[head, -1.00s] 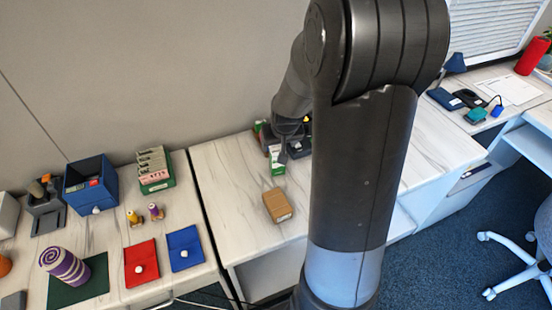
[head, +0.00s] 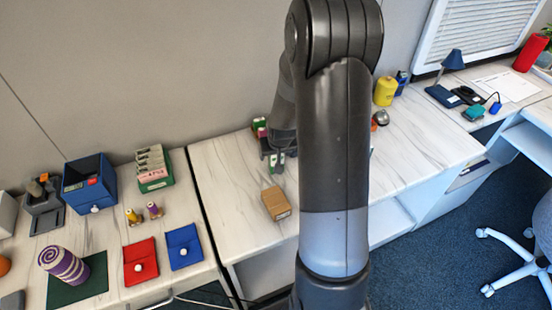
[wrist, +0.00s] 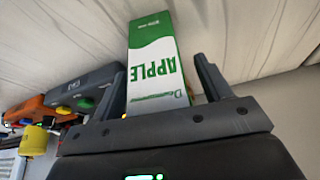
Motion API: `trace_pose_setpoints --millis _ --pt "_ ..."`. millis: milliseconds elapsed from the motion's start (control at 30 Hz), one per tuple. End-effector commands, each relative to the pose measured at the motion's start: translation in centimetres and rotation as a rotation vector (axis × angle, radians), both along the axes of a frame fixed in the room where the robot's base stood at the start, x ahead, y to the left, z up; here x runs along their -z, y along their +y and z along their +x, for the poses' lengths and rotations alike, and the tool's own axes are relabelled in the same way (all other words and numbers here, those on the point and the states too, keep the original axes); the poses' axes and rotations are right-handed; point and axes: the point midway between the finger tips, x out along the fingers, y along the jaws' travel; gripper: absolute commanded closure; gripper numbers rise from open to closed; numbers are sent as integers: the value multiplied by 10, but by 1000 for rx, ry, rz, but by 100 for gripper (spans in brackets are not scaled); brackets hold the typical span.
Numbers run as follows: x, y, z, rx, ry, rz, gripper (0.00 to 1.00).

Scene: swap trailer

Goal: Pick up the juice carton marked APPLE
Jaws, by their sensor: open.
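The juice carton (wrist: 154,64), white and green and marked APPLE, stands between the two fingers of my gripper (wrist: 163,80) in the wrist view. The fingers are open on either side of it, with a gap visible at the right finger; contact at the left finger cannot be told. In the head view the carton (head: 279,165) shows as a small green and white patch below my gripper (head: 273,158), at the back of the middle counter. Part of it is hidden by the gripper.
A brown box (head: 276,204) sits in front of the carton. A red and green item (head: 259,127) is behind the gripper. A dark grey device with coloured buttons (wrist: 88,84) lies close to the left finger. A yellow canister (head: 385,92) stands farther right.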

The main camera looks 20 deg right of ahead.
Motion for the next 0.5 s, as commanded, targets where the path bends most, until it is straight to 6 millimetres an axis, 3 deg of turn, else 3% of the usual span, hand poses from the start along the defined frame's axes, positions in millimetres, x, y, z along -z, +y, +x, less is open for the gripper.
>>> trace_pose_setpoints --millis 200,500 --pt "0 0 0 0 0 0 29" --pt "0 0 0 0 0 0 54"
